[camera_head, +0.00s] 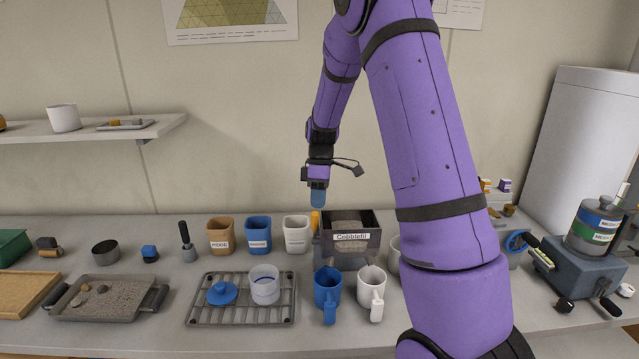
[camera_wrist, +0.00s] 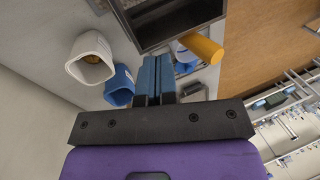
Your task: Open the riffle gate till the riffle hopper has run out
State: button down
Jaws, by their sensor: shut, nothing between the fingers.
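The riffle box (camera_head: 372,258) is a dark grey metal box labelled "Cobblefil" on the bench, right of centre. Grey-brown material shows in its open top, the hopper (camera_head: 347,226). My gripper (camera_head: 318,203) is shut and empty, pointing down above the handle in the head view. In the wrist view its blue fingers (camera_wrist: 156,62) are together, beside the handle and apart from it. The gate itself is hidden.
A blue mug (camera_head: 326,288) and a white mug (camera_head: 371,284) stand in front of the box. Brown (camera_head: 221,236), blue (camera_head: 258,235) and white (camera_head: 297,234) cups stand left of it. A wire rack (camera_head: 210,314) lies in front of the cups.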

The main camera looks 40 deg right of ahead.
aim_at(317, 213)
jog(key=shift+s+a+f, duration=0.25)
jog(key=shift+s+a, duration=0.75)
jog(key=shift+s+a+t+h, duration=0.35)
jog(key=shift+s+t+h, duration=0.05)
jog(key=shift+s+t, duration=0.2)
jog(key=shift+s+a+f, duration=0.25)
jog(key=shift+s+a, duration=0.5)
jog(key=shift+s, duration=0.3)
jog(key=shift+r, duration=0.1)
